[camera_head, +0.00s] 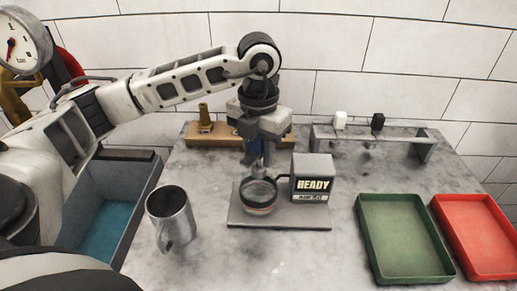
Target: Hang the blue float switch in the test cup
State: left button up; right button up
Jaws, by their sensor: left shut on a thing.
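My left gripper (257,150) comes in from the left and points down over the test cup (259,208). It is shut on the blue float switch (249,156), of which only a little blue shows between the fingers. The lower end of what it holds is close above or at the cup's mouth; I cannot tell which. The cup is a small clear vessel with a dark rim, set on a grey plate and joined by an arm to a box (313,177) reading READY. My right gripper is not in view.
A metal mug (172,217) stands left of the plate. A rack (372,136) at the back bears a white and a black piece. A wooden block (190,132) with a brass fitting is behind. Green (402,238) and red (474,240) trays lie right. A blue-grey bin (140,196) is left.

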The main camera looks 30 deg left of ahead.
aim_at(259, 179)
pick_arm(q)
jog(key=shift+f+b, duration=1)
jog(key=shift+f, duration=0.45)
notch_tip(259, 179, down, 4)
jog(key=b, duration=0.3)
jog(key=shift+r, duration=0.25)
jog(key=shift+f+b, duration=0.65)
jog(key=shift+f, duration=0.1)
jog(key=shift+f+b, duration=0.3)
jog(key=shift+f, duration=0.05)
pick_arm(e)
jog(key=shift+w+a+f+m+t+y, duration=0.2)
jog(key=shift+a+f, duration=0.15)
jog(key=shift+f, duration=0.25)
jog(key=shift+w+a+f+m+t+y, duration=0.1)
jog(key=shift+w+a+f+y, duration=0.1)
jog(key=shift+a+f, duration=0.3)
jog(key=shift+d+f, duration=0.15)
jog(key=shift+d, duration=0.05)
pick_arm(q)
jog(key=o, duration=1.1)
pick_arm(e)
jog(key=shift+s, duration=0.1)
pick_arm(q)
jog(key=shift+r, duration=0.1)
